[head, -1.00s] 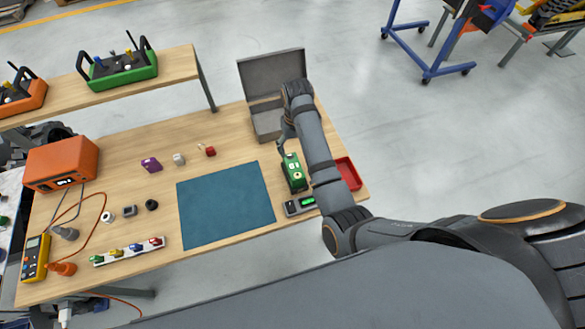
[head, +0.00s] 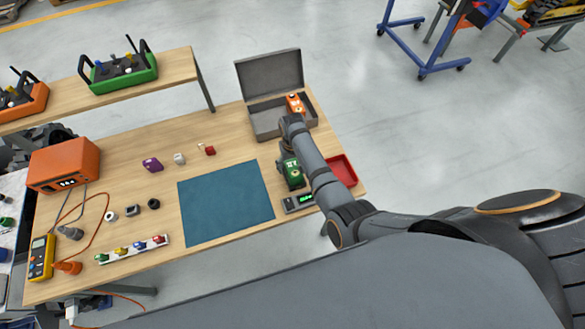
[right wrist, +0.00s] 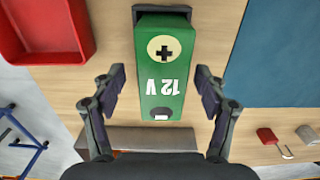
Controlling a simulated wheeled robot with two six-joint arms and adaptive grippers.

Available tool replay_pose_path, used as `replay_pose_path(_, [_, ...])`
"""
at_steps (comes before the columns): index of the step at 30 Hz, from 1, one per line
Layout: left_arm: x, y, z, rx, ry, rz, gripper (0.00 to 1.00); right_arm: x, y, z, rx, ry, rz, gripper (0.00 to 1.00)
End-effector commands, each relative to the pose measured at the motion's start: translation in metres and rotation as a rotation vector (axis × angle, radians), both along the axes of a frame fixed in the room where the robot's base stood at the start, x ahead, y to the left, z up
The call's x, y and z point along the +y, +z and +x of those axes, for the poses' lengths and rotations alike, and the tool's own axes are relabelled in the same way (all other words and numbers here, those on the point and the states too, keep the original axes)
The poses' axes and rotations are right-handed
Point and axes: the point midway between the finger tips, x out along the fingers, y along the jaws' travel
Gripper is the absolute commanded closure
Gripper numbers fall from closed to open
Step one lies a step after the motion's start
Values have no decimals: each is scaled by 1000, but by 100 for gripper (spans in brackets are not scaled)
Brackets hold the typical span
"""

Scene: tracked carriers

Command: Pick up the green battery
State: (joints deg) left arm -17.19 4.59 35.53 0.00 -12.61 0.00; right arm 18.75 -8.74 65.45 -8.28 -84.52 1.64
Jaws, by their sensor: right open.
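The green battery (head: 293,174) stands on the wooden table, right of the blue mat, partly hidden by my right arm in the head view. In the right wrist view the green battery (right wrist: 162,70) shows its top, with a plus sign and "12 V". My right gripper (right wrist: 161,82) is open, with one finger on each side of the battery and a gap at both sides. In the head view the right gripper (head: 287,160) is just beside the battery, mostly hidden by its own wrist. My left gripper is not in view.
A blue mat (head: 226,204) lies left of the battery. A grey open case (head: 266,122) with an orange item (head: 295,104) is behind.

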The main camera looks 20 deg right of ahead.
Motion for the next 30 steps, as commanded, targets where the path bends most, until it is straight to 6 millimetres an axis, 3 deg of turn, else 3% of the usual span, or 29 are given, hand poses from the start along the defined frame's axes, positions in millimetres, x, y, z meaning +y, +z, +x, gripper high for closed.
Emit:
replay_pose_path(5, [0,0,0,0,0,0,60,0,0,0,-1,0,0,28])
replay_pose_path(21, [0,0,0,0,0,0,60,-1,0,0,-1,0,-2,100])
replay_pose_path(30, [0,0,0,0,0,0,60,-1,2,2,-6,0,-2,100])
